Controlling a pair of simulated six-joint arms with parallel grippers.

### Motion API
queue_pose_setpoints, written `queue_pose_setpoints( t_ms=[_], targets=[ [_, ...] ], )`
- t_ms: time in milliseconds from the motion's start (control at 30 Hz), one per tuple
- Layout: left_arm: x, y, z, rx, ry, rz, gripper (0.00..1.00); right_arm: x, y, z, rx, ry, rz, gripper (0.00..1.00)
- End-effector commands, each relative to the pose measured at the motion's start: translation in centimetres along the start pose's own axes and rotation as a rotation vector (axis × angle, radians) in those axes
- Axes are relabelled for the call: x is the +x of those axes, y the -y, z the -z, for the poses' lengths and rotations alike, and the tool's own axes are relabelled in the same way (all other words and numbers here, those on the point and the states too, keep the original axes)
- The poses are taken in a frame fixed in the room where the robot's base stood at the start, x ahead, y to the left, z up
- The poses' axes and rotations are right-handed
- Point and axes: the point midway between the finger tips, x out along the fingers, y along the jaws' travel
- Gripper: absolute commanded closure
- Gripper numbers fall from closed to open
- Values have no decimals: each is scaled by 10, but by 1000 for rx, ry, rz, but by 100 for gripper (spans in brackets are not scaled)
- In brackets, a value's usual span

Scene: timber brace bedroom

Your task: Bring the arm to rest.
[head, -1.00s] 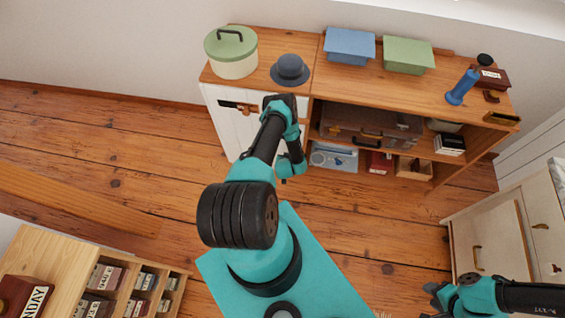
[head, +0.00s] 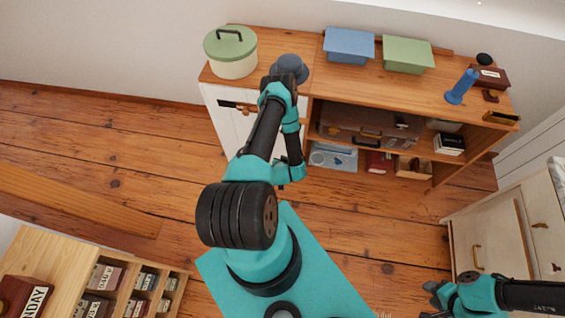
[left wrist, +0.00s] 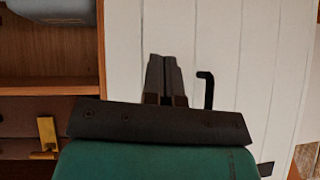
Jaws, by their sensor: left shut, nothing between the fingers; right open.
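My left arm reaches up the middle of the head view, its wrist in front of the cabinet's top edge and overlapping the dark blue hat (head: 290,67). In the left wrist view the left gripper (left wrist: 164,62) is shut and empty, its fingers in front of the white cabinet door (left wrist: 205,35). The black door handle (left wrist: 207,90) stands just right of the fingers. My right gripper (head: 428,302) is open and empty at the lower right of the head view, over the floor.
A pale drawer unit (head: 500,235) stands right. A wooden rack (head: 60,255) stands lower left. Floor between is clear.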

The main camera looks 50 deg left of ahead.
Motion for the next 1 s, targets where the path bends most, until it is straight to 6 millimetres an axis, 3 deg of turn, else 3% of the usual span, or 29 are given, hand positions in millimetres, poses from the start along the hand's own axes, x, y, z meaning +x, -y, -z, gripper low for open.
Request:
queue_pose_setpoints(
  t_ms=[433,567,633,767,1000],
  targets=[
    [0,-2,2,0,3,-7,100,0,0,0,0,0,0,57],
    [-9,-20,14,2,30,-58,100,0,0,0,0,0,0,57],
    [-19,-38,26,8,62,-111,100,0,0,0,0,0,0,57],
    [-54,-82,51,28,154,-244,100,0,0,0,0,0,0,57],
    [-158,-156,83,118,387,-480,100,0,0,0,0,0,0,57]
  ],
)
